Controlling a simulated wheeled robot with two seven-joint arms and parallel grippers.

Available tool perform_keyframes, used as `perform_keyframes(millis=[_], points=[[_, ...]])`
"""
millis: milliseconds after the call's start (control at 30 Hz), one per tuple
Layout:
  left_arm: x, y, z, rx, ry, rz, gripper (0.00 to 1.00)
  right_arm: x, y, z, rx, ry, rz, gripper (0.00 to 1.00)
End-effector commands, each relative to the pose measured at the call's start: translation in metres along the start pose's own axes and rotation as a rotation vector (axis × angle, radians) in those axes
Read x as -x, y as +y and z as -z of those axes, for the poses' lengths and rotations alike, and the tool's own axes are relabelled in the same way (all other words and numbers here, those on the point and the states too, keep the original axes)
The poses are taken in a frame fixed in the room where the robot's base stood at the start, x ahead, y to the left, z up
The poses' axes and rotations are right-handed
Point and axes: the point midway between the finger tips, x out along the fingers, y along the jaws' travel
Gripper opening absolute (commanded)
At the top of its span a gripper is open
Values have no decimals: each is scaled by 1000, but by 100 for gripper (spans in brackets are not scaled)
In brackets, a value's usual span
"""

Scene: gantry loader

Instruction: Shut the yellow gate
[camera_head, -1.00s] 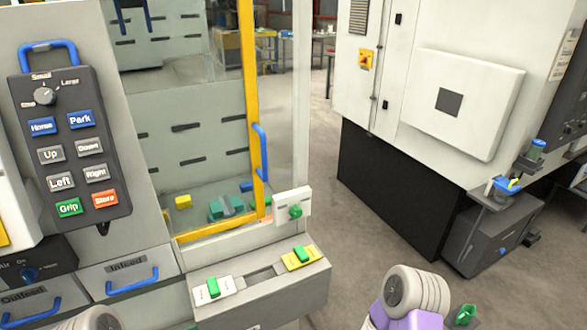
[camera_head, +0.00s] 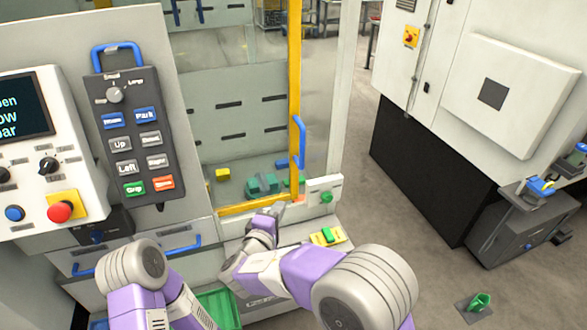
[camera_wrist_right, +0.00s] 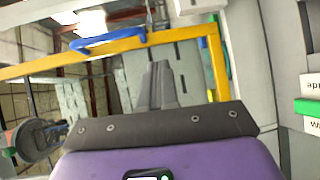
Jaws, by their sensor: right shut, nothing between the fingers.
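The yellow gate (camera_head: 294,75) is a tall yellow frame with a blue handle (camera_head: 300,143) on its upright. It stands across the front of the grey cabinet; I cannot tell how far open it is. In the right wrist view, the yellow frame (camera_wrist_right: 160,38) and blue handle (camera_wrist_right: 108,38) lie beyond my fingers. My right gripper (camera_head: 270,213) is low in front of the gate's bottom bar, below and left of the handle. Its fingers (camera_wrist_right: 158,68) are together and empty; whether they touch the frame is unclear. My left arm shows at bottom left, its gripper outside the picture.
A white block with a green knob (camera_head: 326,197) sits right of the gate's bottom corner. A yellow plate with a green switch (camera_head: 327,236) lies on the ledge. A button pendant (camera_head: 135,140) and control panel (camera_head: 50,160) stand left. Open floor (camera_head: 400,210) lies right.

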Motion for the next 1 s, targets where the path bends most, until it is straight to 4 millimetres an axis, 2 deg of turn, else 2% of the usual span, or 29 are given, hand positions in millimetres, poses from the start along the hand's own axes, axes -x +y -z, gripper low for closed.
perform_keyframes(millis=[33,100,200,367,733,800,1000], points=[[3,1,0,0,0,0,43,7,21,8,-16,19,-60,0],[4,1,0,0,0,0,43,12,38,14,-31,33,-115,0],[5,2,0,0,0,0,43,11,48,18,-41,41,-149,0],[8,3,0,0,0,0,43,-10,51,18,-40,39,-149,0],[20,8,-1,0,0,0,43,-87,62,21,-39,40,-147,0],[22,8,-1,0,0,0,43,-95,63,10,-38,38,-146,0],[24,9,-1,0,0,0,43,-110,64,-3,-38,42,-146,0]])
